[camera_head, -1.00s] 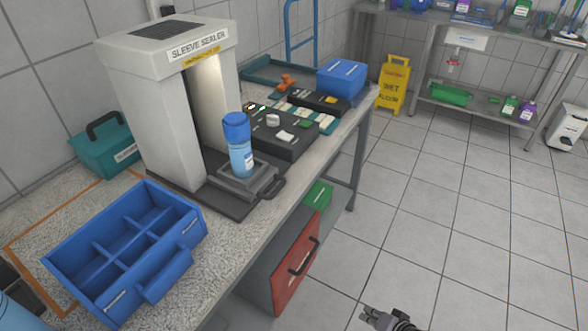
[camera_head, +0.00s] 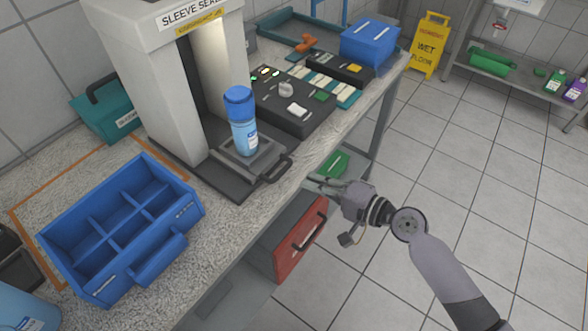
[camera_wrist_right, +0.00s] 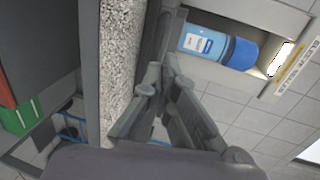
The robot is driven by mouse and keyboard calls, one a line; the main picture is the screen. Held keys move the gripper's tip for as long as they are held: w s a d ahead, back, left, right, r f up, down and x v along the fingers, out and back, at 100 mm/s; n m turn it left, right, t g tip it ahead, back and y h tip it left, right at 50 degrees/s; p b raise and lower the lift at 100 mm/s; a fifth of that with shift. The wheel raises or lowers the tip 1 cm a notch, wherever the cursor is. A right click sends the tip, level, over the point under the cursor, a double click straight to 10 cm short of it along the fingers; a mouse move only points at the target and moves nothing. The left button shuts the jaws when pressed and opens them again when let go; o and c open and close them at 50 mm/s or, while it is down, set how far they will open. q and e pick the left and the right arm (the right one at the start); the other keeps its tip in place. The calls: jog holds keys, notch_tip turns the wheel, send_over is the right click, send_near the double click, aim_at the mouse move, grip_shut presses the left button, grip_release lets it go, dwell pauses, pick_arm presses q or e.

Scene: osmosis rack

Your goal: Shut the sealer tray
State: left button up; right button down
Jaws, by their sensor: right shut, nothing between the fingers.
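The sleeve sealer (camera_head: 160,90) stands on the bench. Its dark tray (camera_head: 250,163) sticks out at the front, with a black handle (camera_head: 281,169) on its front edge. A blue bottle (camera_head: 243,125) with a blue cap stands upright on the tray; the bottle (camera_wrist_right: 205,42) also shows in the right wrist view. My right gripper (camera_head: 315,182) is just off the bench edge, in front of and slightly below the tray handle. Its fingers (camera_wrist_right: 162,75) are shut and empty, apart from the bottle. My left gripper is not in view.
A blue divided crate (camera_head: 125,225) sits on the bench at left. A black control box (camera_head: 292,105) and a blue box (camera_head: 370,42) are farther along. A red drawer (camera_head: 300,235) is below the bench edge.

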aim_at(263, 155)
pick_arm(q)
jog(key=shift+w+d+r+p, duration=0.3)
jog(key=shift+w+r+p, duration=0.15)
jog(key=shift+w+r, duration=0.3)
pick_arm(e)
jog(key=shift+x, duration=3.05)
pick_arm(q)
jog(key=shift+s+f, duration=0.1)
pick_arm(e)
jog(key=b+x, duration=0.1)
jog(key=x, duration=0.2)
jog(key=r+x, duration=0.1)
jog(key=x, duration=0.3)
jog(key=r+b+x, duration=0.1)
jog(key=x, duration=0.3)
jog(key=shift+w+a+f+b, duration=0.1)
jog(key=shift+w+a+b, duration=0.1)
jog(key=shift+b, duration=0.15)
jog(key=shift+w+a, duration=0.3)
jog(key=shift+a, duration=0.15)
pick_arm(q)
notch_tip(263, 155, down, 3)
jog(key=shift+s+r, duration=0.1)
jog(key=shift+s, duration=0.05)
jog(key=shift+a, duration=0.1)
